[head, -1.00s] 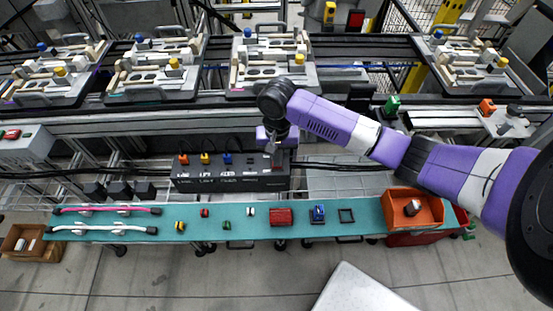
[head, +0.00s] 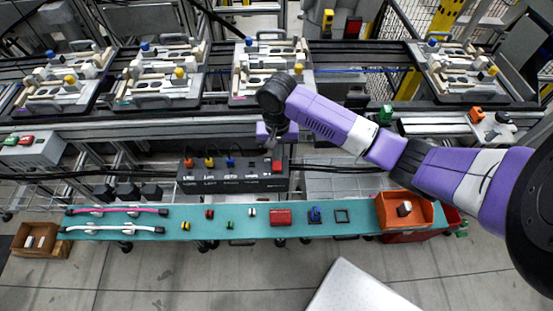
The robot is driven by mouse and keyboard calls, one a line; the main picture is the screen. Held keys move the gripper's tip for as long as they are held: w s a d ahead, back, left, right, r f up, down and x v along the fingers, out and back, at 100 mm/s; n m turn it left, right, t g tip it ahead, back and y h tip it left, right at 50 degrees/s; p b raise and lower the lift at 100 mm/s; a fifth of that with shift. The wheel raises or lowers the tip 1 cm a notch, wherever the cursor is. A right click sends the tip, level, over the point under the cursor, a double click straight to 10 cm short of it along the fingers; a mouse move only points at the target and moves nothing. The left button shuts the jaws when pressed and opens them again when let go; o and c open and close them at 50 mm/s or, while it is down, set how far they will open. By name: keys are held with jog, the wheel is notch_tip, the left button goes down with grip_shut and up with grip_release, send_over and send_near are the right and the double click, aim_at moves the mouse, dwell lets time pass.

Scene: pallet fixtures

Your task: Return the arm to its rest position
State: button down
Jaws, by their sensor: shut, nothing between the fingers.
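My purple and white arm (head: 330,122) reaches in from the right edge over the work area. Its wrist bends down at a black joint. My gripper (head: 270,142) hangs below that joint, small in the picture and shut with nothing held. It appears above or just behind the dark control box (head: 225,183), near the red block (head: 277,165) at that box's right end. I cannot tell the exact gap between them.
A teal shelf (head: 215,226) with small parts and an orange bin (head: 424,221) lies in front. Behind runs a conveyor with several pallet fixtures (head: 183,99). A grey control panel (head: 42,152) stands at left. A white surface (head: 358,290) is at the bottom.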

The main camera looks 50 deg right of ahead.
jog(key=shift+r+p, duration=0.65)
jog(key=shift+r, duration=0.25)
jog(key=shift+a+f, duration=0.1)
